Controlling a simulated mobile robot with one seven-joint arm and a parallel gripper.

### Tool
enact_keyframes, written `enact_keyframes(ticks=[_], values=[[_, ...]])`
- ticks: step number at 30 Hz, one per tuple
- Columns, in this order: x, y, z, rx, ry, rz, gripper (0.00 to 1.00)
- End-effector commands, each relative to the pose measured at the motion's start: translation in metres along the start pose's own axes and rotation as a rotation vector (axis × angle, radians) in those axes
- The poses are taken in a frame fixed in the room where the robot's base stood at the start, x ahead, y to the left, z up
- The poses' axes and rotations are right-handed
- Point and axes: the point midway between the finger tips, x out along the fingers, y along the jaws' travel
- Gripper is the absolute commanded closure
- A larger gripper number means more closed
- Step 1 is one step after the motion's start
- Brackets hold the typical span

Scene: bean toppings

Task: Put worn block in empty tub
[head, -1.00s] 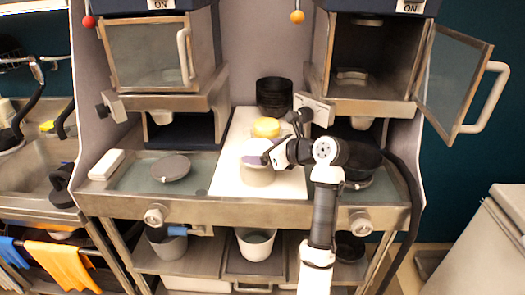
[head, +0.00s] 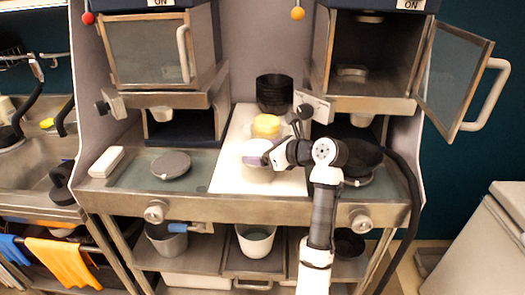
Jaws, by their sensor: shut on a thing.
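My gripper (head: 270,158) is at the right side of the upper rim of a pale tub (head: 256,174) on the white board of the counter. It is shut on a small purple-grey thing (head: 260,150), which I take for the worn block. This thing shows only as a patch at the tub's top; its shape is unclear. I cannot tell whether it is inside the rim or just above it. The tub's inside is hidden from this view.
A yellow-topped container (head: 266,126) stands right behind the tub, with stacked black bowls (head: 274,93) further back. A round grey lid (head: 171,165) and a white block-like case (head: 106,162) lie to the left. The right oven door (head: 455,85) hangs open. A white pot (head: 256,243) stands below.

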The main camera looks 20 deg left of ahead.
Motion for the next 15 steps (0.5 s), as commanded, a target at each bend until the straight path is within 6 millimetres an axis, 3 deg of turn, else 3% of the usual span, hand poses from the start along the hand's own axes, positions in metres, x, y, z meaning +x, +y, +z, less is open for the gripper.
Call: enact_keyframes(ticks=[13, 14, 15], values=[[0.0006, 0.0, -0.0016, -0.001, -0.001, -0.001, 0.52], [0.0006, 0.0, -0.0016, -0.001, -0.001, -0.001, 0.2], [0.0006, 0.0, -0.0016, -0.001, -0.001, -0.001, 0.15]])
